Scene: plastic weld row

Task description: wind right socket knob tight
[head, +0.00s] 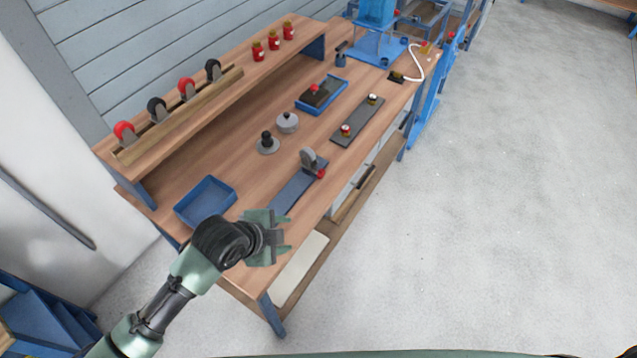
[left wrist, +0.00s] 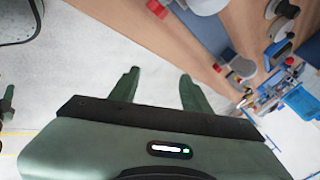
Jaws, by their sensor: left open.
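A dark plate (head: 357,122) lies on the bench near its front edge. It carries two small pale knobs with red, a nearer one (head: 346,130) and a farther one (head: 372,99). I cannot tell for sure which is the right socket knob, or how tight either is. My left gripper (head: 288,233) is open and empty, at the bench's near front edge and well short of the dark plate. In the left wrist view its two fingers (left wrist: 159,76) are apart with only pale floor between them. My right gripper is not in view.
A grey-blue fixture (head: 290,193) with a red knob (head: 320,174) lies between my gripper and the dark plate. A blue tray (head: 207,201) is left of my gripper. Grey weights (head: 288,122) stand mid-bench. The floor (head: 510,190) on the right is clear.

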